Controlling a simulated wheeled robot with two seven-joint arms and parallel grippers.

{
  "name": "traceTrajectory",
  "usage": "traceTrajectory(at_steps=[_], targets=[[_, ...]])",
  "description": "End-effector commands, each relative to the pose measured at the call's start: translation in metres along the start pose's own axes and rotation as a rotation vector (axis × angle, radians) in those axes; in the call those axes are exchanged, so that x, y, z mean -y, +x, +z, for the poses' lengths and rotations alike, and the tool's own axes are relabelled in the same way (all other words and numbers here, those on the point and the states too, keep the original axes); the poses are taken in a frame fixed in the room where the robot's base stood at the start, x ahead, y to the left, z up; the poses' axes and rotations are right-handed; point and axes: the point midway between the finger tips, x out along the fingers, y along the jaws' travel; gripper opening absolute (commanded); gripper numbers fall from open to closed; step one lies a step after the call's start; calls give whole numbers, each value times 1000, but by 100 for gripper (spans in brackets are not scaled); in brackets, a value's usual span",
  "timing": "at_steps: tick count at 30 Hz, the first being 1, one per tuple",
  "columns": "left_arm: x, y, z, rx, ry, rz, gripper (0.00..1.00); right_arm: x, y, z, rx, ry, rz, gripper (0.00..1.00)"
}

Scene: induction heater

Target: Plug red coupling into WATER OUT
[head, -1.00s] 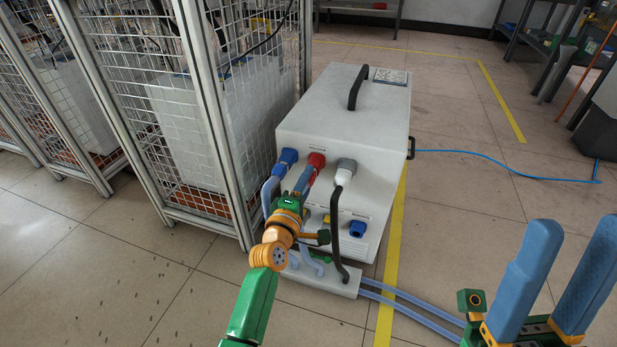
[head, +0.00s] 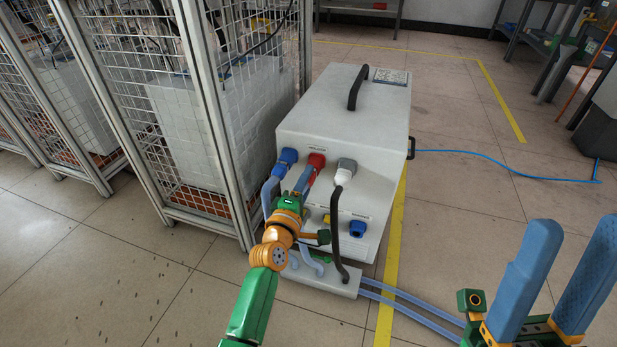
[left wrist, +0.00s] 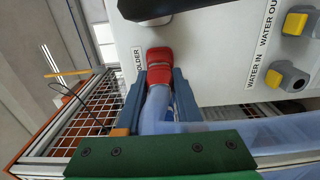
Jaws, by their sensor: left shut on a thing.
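The red coupling (head: 317,161) is at the upper front of the white machine (head: 345,125), between a blue coupling (head: 287,157) and a grey-white plug (head: 344,172). In the left wrist view the red coupling (left wrist: 160,66) is against the panel beside a label ending in "OLDER". My left gripper (left wrist: 160,82) is shut around it, a blue finger on each side; a pale blue hose (left wrist: 157,105) runs back from it. The WATER OUT fitting (left wrist: 298,22) and the WATER IN fitting (left wrist: 287,76) show yellow and grey, apart from the coupling. My right gripper (head: 568,270) is open and empty.
A wire-mesh cage (head: 215,110) stands close on the left of the machine. A black cable (head: 336,235) hangs in front of the panel. Pale blue hoses (head: 415,317) run along the floor to the right. The floor right of the machine is mostly clear.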

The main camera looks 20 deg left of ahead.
Motion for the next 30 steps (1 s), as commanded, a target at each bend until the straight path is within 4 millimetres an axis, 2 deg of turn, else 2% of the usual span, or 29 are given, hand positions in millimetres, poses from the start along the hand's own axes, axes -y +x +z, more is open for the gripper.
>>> traceTrajectory(at_steps=[8,30], targets=[[0,-2,0,0,0,-1,0,0,2,0,-1,-1,-3,50],[-1,-32,0,0,1,1,0,-1,18,-6,0,0,0,50]])
